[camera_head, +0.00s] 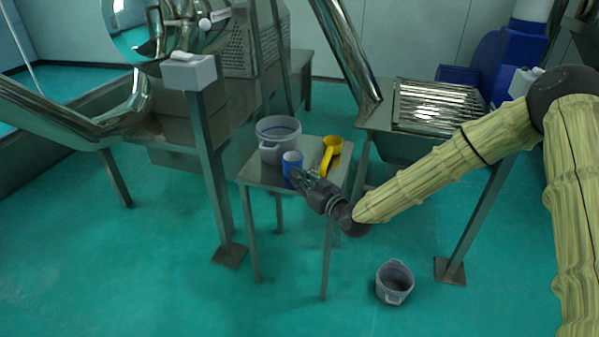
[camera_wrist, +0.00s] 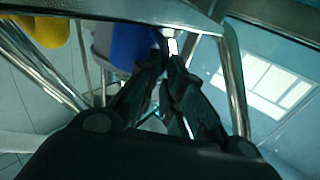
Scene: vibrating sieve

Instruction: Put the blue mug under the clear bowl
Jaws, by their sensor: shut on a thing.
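The blue mug (camera_head: 292,163) is upright at the front edge of a small steel table (camera_head: 262,176), with a pale rim. My gripper (camera_head: 297,176) is at its front right side, and its fingers are closed on it, seemingly at the handle. In the wrist view the fingertips (camera_wrist: 168,55) come together right beside the blue mug (camera_wrist: 132,45). I cannot tell whether the mug touches the table. No clear bowl is certain; a large shiny round vessel (camera_head: 122,22) at the upper left may be it.
Another grey bucket (camera_head: 394,284) is on the floor. A steel post (camera_head: 211,165) stands left of the table. A slatted steel tray (camera_head: 435,105) is at right.

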